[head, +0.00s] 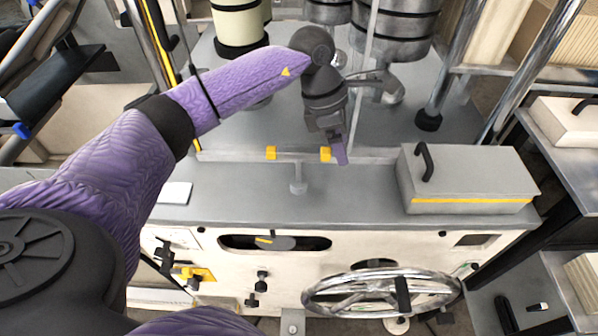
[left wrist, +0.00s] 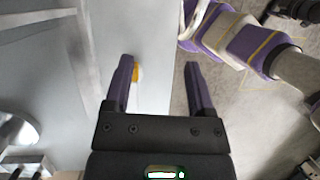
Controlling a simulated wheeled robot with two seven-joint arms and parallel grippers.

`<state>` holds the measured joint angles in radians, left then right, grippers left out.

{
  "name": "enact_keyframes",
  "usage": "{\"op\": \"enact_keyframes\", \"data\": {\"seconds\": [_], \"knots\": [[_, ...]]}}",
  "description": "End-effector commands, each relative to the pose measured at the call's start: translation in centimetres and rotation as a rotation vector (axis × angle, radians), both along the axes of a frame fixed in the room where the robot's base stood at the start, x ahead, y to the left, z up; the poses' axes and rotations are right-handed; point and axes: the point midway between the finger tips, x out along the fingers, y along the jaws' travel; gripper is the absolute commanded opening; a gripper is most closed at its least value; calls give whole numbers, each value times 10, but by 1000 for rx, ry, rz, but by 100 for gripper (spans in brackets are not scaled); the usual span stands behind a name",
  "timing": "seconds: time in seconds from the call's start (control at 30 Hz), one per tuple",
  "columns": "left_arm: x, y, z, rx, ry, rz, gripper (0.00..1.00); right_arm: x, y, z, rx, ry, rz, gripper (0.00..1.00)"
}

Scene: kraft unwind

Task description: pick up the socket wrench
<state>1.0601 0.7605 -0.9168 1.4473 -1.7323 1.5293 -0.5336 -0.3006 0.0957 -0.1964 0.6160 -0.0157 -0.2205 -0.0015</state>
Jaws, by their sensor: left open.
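A grey T-shaped piece with yellow ends (head: 298,157) lies at the front edge of the grey machine deck, its stem toward me. It looks like the socket wrench, but I cannot be sure. My left gripper (head: 338,150) points down at the right yellow end in the head view. Its fingers are open, with nothing seen held between them. In the left wrist view the open left gripper (left wrist: 158,78) shows a small yellow patch (left wrist: 137,73) beside one finger; the rest of that piece is hidden there. Whether the finger touches it I cannot tell. My right gripper is not in view.
A grey lidded box (head: 466,182) with a yellow stripe and black handle stands right on the ledge. A white card (head: 175,193) lies left. A chrome handwheel (head: 382,293) is on the front panel below. Rollers and chrome posts stand behind.

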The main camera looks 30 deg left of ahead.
Motion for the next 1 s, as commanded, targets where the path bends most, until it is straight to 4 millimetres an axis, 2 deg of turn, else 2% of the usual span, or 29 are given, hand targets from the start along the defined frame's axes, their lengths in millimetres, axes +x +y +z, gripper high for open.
{"op": "enact_keyframes", "data": {"seconds": [0.03, 0.1, 0.2, 0.7, 0.93, 0.97, 1.0], "knots": [[1, 30, 11, 128, 19, 9, 71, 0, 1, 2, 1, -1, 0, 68], [-3, 62, 21, 262, 56, 25, 71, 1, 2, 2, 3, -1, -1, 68], [-6, 80, 21, 339, 87, 39, 71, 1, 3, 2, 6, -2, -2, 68], [-12, 77, -68, 340, 90, 39, 71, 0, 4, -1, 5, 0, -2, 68], [-11, 77, -72, 339, 87, 39, 71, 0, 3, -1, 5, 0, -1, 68], [-11, 77, -72, 339, 87, 39, 68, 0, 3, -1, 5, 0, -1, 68], [-11, 77, -72, 339, 87, 39, 60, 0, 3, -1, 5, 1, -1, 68]]}}
